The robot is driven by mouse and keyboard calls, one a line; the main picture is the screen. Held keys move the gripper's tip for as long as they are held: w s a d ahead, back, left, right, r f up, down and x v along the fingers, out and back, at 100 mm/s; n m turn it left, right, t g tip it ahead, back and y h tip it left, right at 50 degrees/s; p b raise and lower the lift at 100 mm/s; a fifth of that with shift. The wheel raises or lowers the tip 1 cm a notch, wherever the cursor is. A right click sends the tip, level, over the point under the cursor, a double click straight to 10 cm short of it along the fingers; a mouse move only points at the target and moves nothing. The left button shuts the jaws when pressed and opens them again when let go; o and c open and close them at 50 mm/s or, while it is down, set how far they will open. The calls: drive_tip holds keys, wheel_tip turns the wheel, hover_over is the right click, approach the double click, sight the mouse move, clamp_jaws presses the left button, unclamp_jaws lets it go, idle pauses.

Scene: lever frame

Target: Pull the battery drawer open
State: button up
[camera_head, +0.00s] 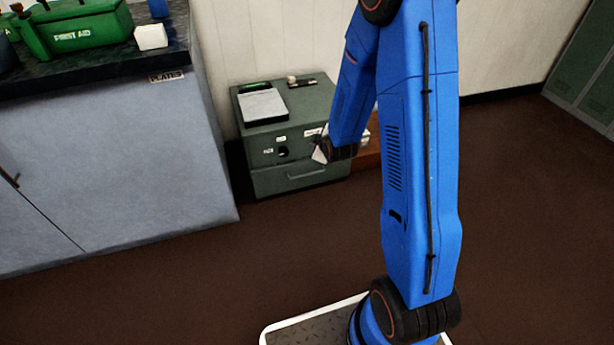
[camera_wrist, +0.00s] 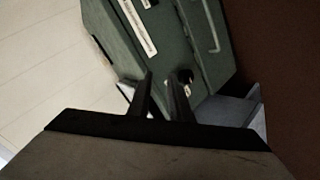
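A dark green cabinet (camera_head: 262,135) stands on the floor by the wall. Its lower drawer (camera_head: 285,183) has a pale bar handle (camera_head: 306,175) and looks shut. The handle also shows in the wrist view (camera_wrist: 217,32), up and right of the fingers. The upper front has small labels and a dark round part (camera_head: 283,152); I cannot read which drawer is the battery drawer. My gripper (camera_head: 319,154) is near the upper front's right side, above the handle. In the wrist view its fingers (camera_wrist: 162,78) are apart with nothing seen between them. I cannot tell whether they touch the cabinet.
A grey counter (camera_head: 110,170) stands to the left, with a green first aid bag (camera_head: 80,28) on top. A grey flat item (camera_head: 263,105) lies on the cabinet. A reddish-brown object (camera_head: 367,156) sits right of it, partly behind my arm. The floor in front is clear.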

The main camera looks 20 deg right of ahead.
wheel_tip(320, 180, down, 15)
drive_tip(key=w+n+t, duration=0.2)
drive_tip(key=n, duration=0.2)
drive_tip(key=n+t, duration=0.2)
drive_tip(key=n, duration=0.1)
approach(307, 175)
drive_tip(key=x, duration=1)
drive_tip(key=shift+w+f, duration=0.2)
drive_tip(key=shift+f, duration=0.05)
clamp_jaws()
